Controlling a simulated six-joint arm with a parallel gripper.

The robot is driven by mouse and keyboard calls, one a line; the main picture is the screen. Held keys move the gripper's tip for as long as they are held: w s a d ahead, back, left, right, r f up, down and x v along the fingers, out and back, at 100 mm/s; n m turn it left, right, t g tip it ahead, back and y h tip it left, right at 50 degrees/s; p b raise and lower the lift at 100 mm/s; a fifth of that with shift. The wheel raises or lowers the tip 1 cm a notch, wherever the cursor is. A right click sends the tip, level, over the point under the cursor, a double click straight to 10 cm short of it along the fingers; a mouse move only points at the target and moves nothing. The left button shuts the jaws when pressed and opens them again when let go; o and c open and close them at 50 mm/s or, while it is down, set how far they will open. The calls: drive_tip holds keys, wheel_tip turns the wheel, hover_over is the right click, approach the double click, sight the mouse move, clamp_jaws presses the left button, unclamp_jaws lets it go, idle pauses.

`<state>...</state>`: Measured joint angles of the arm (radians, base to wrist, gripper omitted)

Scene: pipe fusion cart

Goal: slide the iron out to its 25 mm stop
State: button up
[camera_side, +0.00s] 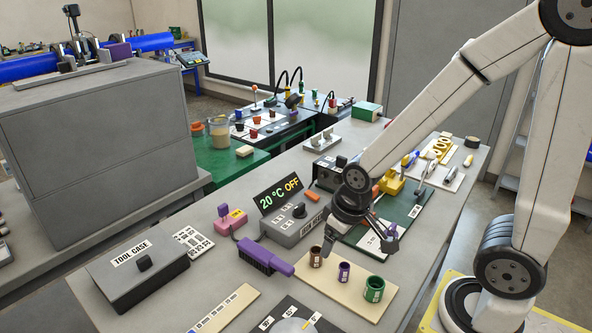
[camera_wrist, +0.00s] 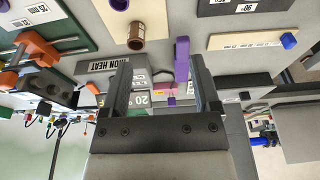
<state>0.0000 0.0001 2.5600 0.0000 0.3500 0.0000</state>
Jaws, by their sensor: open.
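The control box (camera_side: 297,222), lettered IRON HEAT, stands mid-bench with its display reading 20 °C OFF; it also shows upside down in the wrist view (camera_wrist: 97,70). I cannot identify the iron or its 25 mm stop for certain. A dark block with orange parts (camera_wrist: 45,80) lies left in the wrist view. My gripper (camera_side: 359,245) hangs above the bench, right of the control box, near the three sockets. In the wrist view my gripper (camera_wrist: 160,68) has its fingers apart with nothing held between them. My wrist and fingers hide part of the green board (camera_side: 402,213).
Brown, purple and green sockets (camera_side: 374,289) stand on a cream board (camera_side: 345,300). A purple-handled brush (camera_side: 262,257) lies to their left. A tool case (camera_side: 137,277) and a cream marked strip (camera_side: 228,308) are further left. Yellow-handled tools (camera_side: 390,182) crowd the far right.

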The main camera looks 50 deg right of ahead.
idle(0.3)
drive_tip(key=shift+o, duration=0.6)
drive_tip(key=m+g+h, duration=0.3)
drive_tip(key=m+h, duration=0.2)
drive_tip(key=m, duration=1.3)
approach(342, 157)
drive_tip(key=x, duration=0.3)
drive_tip(key=shift+s+r, duration=0.1)
drive_tip(key=shift+r, duration=0.1)
drive_tip(key=shift+d+f+y, duration=0.1)
drive_tip(key=shift+y, duration=0.2)
drive_tip(key=shift+x, duration=3.75)
